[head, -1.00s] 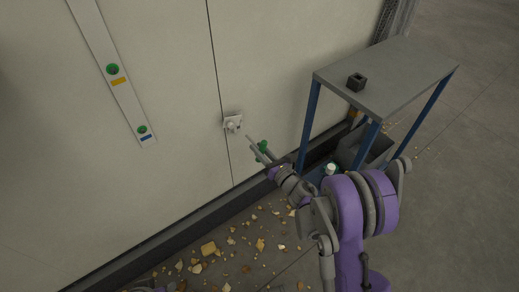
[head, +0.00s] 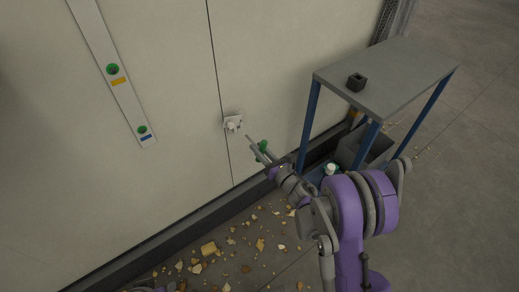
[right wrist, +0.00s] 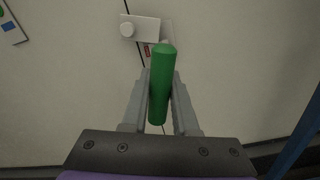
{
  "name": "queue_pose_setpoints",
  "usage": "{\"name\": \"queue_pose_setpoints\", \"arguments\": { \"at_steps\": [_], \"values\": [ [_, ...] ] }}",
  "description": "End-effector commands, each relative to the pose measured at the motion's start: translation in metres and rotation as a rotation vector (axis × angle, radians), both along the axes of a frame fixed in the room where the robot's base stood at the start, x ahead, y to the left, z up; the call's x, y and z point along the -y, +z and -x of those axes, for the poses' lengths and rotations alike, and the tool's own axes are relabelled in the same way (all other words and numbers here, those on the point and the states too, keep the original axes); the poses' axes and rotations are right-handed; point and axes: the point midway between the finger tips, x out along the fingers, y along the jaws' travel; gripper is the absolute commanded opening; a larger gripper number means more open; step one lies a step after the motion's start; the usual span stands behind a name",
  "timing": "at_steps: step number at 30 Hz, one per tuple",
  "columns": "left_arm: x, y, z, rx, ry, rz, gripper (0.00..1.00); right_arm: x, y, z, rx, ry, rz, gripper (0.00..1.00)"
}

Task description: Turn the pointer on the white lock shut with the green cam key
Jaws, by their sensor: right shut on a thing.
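The white lock (head: 233,122) sits on the pale wall panel beside a vertical seam. In the right wrist view the lock (right wrist: 148,29) is near the top, with a round white knob on its left side. A small red mark (right wrist: 147,50) shows just below its plate. My right gripper (head: 262,152) is shut on the green cam key (right wrist: 162,85), which stands between the fingers. In the head view the key (head: 263,146) is to the lower right of the lock and apart from it. The pointer is too small to make out.
A white strip (head: 122,90) with two green round pieces is on the wall at left. Rubble (head: 208,249) litters the floor.

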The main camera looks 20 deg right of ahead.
Motion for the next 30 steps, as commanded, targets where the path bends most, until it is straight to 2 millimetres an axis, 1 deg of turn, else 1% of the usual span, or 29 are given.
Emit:
{"name": "queue_pose_setpoints", "arguments": {
  "at_steps": [5, 30],
  "values": [
    [0.000, 0.000, 0.000, 0.000, 0.000, 0.000, 0.50, 0.001, 0.000, 0.003, 0.000, 0.000, 0.000, 0.00],
    [0.000, 0.000, 0.000, 0.000, 0.000, 0.000, 0.50, 0.024, 0.000, 0.066, 0.000, -0.001, 0.001, 0.00]
  ]
}}
